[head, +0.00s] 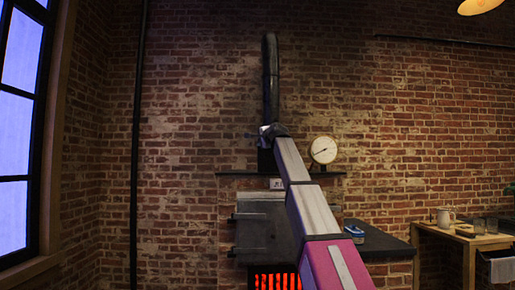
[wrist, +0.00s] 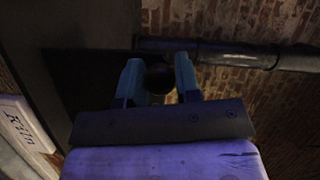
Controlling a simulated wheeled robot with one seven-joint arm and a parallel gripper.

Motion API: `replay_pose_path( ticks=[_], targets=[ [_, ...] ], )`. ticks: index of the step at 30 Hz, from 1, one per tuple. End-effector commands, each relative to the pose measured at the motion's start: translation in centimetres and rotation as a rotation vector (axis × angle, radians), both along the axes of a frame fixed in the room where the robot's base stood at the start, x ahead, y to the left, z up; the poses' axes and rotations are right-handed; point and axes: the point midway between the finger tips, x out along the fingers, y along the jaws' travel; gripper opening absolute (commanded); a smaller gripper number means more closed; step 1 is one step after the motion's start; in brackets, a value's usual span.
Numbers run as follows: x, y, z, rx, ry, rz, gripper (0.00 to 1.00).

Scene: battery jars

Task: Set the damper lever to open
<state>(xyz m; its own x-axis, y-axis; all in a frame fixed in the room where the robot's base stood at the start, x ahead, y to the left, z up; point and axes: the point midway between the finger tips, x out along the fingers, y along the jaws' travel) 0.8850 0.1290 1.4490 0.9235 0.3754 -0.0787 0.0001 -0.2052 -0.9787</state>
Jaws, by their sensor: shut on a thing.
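My gripper (head: 270,131) is at the lower part of the dark flue pipe (head: 270,75), just above the kiln's top ledge. In the wrist view, the two blue fingers of my gripper (wrist: 157,80) stand on either side of a dark round knob (wrist: 159,76), which looks like the end of the damper lever. My gripper is shut on it. The rest of the lever is hidden by my arm or lost in the dark, and its angle cannot be told. The pipe runs off to the right in the wrist view (wrist: 225,55).
The kiln (head: 262,228) glows orange below. A small "Kiln" label (wrist: 22,125) shows at the left of the wrist view. A round gauge (head: 323,150) stands right of my arm. A dark counter (head: 375,240) and a wooden table (head: 460,236) are further right.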

Motion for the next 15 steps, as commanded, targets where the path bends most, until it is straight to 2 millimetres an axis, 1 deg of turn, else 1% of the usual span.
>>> replay_pose_path(
  ticks=[1,6,15],
  targets=[
    [0.2,-0.6,0.6,0.04,-0.006,-0.006,0.0],
    [0.2,-2.0,2.1,0.202,-0.006,-0.007,0.0],
    [0.2,-4.8,4.1,0.485,-0.004,-0.006,0.0]
  ],
)
